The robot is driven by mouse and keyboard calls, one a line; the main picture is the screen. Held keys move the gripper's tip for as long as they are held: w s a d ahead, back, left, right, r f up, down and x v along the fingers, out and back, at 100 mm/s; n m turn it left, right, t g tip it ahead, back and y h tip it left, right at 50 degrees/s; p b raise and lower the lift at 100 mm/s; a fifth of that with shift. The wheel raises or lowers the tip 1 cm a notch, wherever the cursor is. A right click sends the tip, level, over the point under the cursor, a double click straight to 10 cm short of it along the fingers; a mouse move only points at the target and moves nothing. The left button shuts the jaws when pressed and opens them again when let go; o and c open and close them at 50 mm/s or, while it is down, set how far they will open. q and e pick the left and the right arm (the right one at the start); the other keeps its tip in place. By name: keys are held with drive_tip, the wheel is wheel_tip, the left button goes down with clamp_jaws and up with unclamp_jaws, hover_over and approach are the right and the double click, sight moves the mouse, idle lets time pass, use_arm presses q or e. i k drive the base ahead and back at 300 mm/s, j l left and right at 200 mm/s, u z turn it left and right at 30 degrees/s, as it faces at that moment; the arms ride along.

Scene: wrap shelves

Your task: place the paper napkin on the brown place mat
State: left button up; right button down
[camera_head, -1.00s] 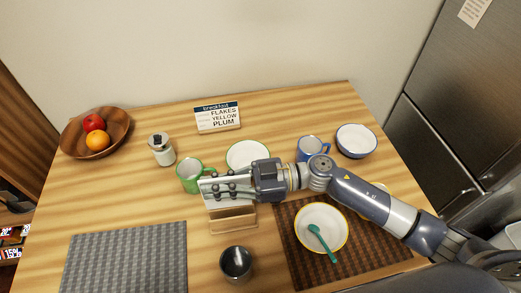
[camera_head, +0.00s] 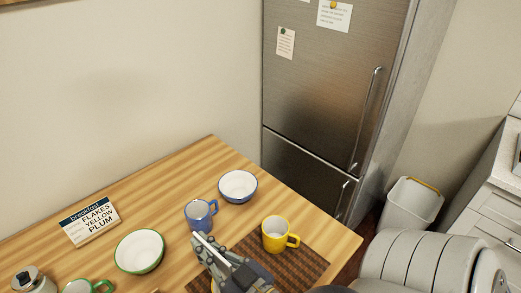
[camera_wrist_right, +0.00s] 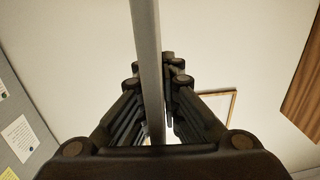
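The paper napkin (camera_head: 213,247) shows as a thin pale strip along my right gripper (camera_head: 207,255) in the head view. In the right wrist view the napkin (camera_wrist_right: 148,60) stands edge-on between the fingers of the right gripper (camera_wrist_right: 152,75), which are shut on it. The brown place mat (camera_head: 312,267) lies at the table's right end, partly hidden by my gripper and arm. The right gripper is above the mat's left side. My left gripper is not in view.
A yellow mug (camera_head: 276,235) stands at the mat's far side. A blue mug (camera_head: 198,215), a blue-rimmed bowl (camera_head: 238,186) and a green-rimmed bowl (camera_head: 139,251) stand nearby. A breakfast sign (camera_head: 90,222) is at left. The fridge (camera_head: 325,85) stands behind the table.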

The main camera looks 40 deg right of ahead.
sight(295, 271)
drive_tip(key=k+l+z, duration=0.3)
drive_tip(key=k, duration=0.2)
drive_tip(key=z, duration=0.9)
